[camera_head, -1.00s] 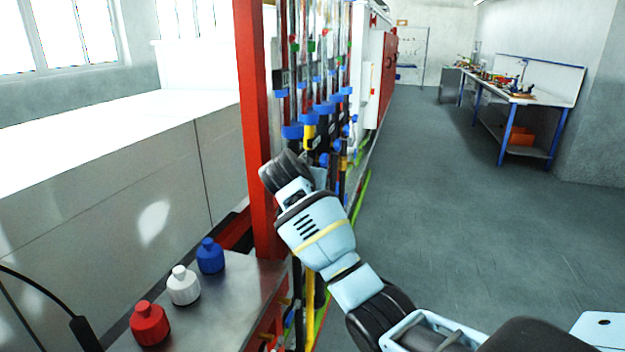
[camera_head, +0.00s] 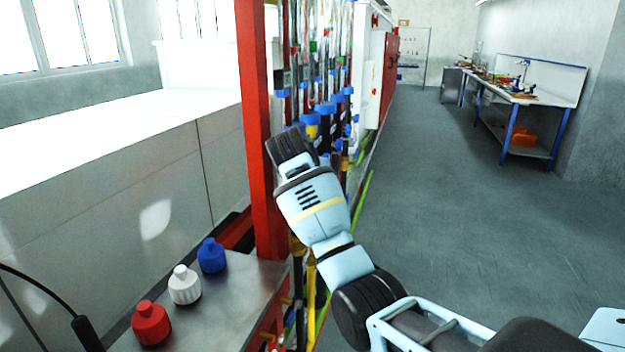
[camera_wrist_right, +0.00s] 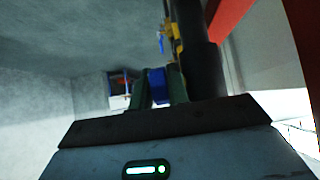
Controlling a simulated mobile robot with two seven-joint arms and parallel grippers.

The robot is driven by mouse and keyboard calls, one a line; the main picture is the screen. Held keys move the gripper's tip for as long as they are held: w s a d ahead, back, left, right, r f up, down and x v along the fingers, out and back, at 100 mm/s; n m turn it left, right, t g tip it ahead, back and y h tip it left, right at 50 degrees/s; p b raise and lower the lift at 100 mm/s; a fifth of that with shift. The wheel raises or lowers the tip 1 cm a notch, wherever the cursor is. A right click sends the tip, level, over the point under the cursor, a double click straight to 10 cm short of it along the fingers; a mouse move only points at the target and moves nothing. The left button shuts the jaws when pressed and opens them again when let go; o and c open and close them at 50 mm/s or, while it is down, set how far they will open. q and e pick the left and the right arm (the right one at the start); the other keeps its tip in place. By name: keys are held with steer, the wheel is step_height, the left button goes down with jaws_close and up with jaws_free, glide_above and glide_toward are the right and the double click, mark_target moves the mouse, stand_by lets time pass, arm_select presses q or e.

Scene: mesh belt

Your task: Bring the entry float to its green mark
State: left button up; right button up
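A row of upright flow tubes (camera_head: 306,75) with blue fittings stands on the rack beside the red post. Small green marks (camera_head: 296,48) show on some tubes; I cannot make out the entry float. My right arm reaches up to the lower fittings, its wrist hiding the gripper in the head view. In the right wrist view the two fingers of my right gripper (camera_wrist_right: 160,87) stand apart, with a blue knob (camera_wrist_right: 157,84) between them. I cannot tell whether they press on it. My left gripper is not in view.
A red post (camera_head: 258,130) stands just left of the tubes. Red, white and blue bottles (camera_head: 184,286) stand on a metal shelf (camera_head: 245,292) at lower left. The floor to the right is clear, up to a workbench (camera_head: 520,97).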

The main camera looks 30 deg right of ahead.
steer(key=shift+o, duration=0.7)
steer(key=v, duration=0.7)
steer(key=shift+s+a+r, duration=0.15)
steer(key=shift+a+r, duration=0.05)
steer(key=shift+a, duration=0.05)
